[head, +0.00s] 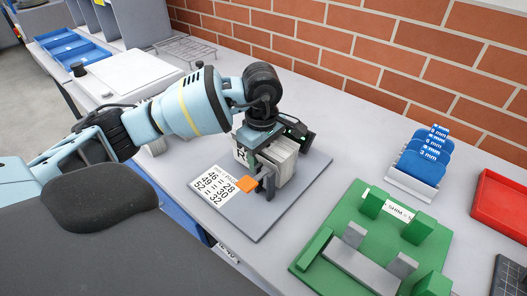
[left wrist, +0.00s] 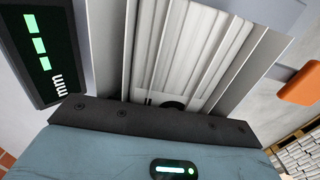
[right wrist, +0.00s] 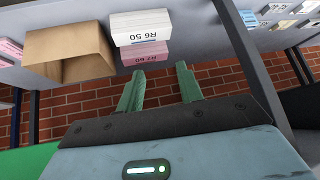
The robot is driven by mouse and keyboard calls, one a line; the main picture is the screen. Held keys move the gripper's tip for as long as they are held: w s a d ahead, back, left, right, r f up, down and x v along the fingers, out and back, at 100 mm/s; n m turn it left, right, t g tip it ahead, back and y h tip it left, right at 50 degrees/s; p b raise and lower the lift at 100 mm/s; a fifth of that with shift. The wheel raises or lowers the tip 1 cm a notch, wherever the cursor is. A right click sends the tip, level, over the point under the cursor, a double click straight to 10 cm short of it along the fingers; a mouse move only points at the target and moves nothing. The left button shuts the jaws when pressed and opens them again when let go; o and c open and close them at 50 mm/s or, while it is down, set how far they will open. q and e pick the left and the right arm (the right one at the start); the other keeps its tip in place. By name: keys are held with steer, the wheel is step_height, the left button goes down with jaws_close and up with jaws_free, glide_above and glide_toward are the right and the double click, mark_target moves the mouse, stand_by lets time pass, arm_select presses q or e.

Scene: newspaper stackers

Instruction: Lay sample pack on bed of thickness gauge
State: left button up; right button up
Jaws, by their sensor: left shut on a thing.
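The sample pack (head: 284,163) is a white block of layered sheets, standing over the grey base plate of the thickness gauge (head: 262,225) in the head view. My left gripper (head: 268,168) is shut on it from above. The pack's pale layers (left wrist: 185,50) lie between my fingers in the left wrist view. A dark display with green digits and "mm" (left wrist: 38,45) is close at left there, and an orange tab (left wrist: 300,85) at right. The orange tab (head: 238,187) also shows in the head view. Whether the pack touches the bed is hidden. My right gripper (right wrist: 160,72) is open and empty.
A printed number card (head: 222,188) lies on the plate. A green fixture (head: 340,243), a rack of blue mm gauges (head: 424,155) and a red tray (head: 503,197) stand to the right. The right wrist view shows a brown box (right wrist: 68,52) and packs labelled R6 50 (right wrist: 140,27) and R7 60 (right wrist: 143,53).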

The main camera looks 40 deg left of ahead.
stand_by(0.4)
arm_select(q)
steer(key=shift+f, duration=0.35)
steer(key=shift+f, duration=0.15)
steer(key=o, duration=1.4)
step_height(320, 180, up, 8)
steer(key=shift+f+b, duration=0.1)
steer(key=shift+b, duration=0.2)
